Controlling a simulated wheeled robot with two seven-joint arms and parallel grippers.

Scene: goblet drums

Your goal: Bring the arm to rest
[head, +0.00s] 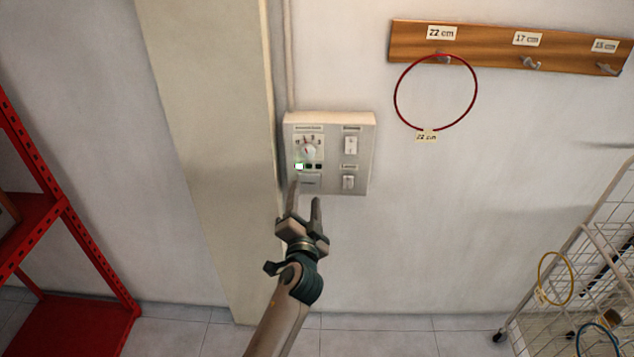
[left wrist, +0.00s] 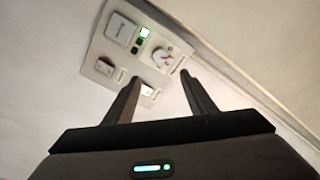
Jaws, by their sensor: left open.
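My left gripper (head: 305,192) is open and empty. It is raised in front of the lower part of a light grey wall control panel (head: 330,150). In the left wrist view its two fingers (left wrist: 160,92) stand apart, with the panel (left wrist: 118,48) beyond them. The panel carries a round dial (head: 308,150), a row of small indicators (head: 308,166) with the left one lit, and two rocker switches (head: 350,145) on its right side. Whether a fingertip touches the panel I cannot tell. My right gripper is not in view.
A wooden hook rail (head: 490,50) holds a red ring (head: 436,92) on its left hook. A red shelf (head: 70,235) stands at left, beside a wall pillar (head: 210,150). A white wire cart (head: 600,235) with rings stands at right. The wall below the rail is clear.

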